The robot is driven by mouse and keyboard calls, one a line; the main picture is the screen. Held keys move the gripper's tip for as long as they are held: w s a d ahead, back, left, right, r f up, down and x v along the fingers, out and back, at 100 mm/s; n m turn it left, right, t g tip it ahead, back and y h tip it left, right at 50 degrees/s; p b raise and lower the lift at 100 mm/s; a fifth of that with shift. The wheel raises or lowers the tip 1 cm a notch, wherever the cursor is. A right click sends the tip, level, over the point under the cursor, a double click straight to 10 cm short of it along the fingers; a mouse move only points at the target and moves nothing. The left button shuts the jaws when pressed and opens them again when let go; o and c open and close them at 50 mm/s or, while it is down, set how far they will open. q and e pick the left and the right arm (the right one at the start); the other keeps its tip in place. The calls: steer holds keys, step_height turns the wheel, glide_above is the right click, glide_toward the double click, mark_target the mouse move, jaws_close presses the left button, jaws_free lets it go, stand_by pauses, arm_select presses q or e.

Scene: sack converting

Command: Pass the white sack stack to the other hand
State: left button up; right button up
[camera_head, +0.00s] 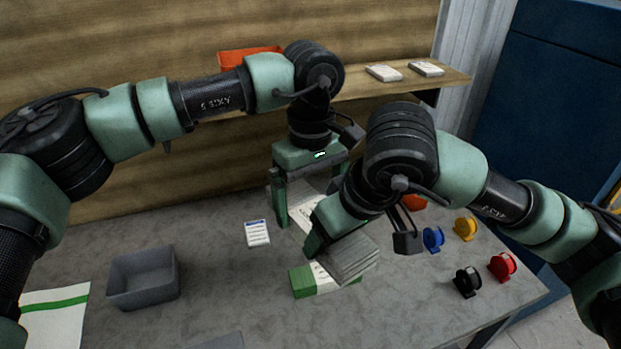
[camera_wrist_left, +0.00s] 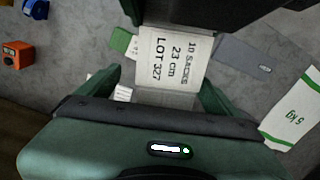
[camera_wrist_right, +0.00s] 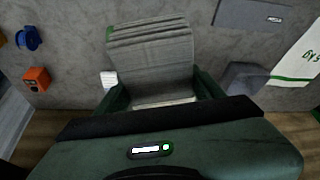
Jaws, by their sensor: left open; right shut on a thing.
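The white sack stack (camera_head: 350,260) is held above the table, its layered grey-white end sticking out towards the front. My right gripper (camera_head: 359,238) is shut on it, and the layered end (camera_wrist_right: 150,48) shows beyond the fingers in the right wrist view. The labelled end (camera_wrist_left: 175,58), reading "10 SACKS 23 cm LOT 327", faces my left gripper in the left wrist view. My left gripper (camera_head: 300,212) is open, with its fingers to either side of that end. I cannot tell whether they touch it. The right gripper hides the stack's middle.
A green-ended stack (camera_head: 303,281) lies on the table below. A grey bin (camera_head: 143,278) and a green-striped sack (camera_head: 55,312) are at left. A small label card (camera_head: 257,233) lies nearby. Several coloured spools, including a red one (camera_head: 502,266), stand at right. A shelf (camera_head: 448,78) runs behind.

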arm_select(q)
steer(key=shift+f, duration=0.7)
steer(key=shift+d, duration=0.1)
steer(key=c, duration=1.8)
arm_select(e)
steer(key=shift+s+a, duration=0.1)
arm_select(q)
steer(key=shift+r, duration=0.1)
steer(key=shift+c, duration=0.7)
arm_select(e)
steer(key=o, duration=1.9)
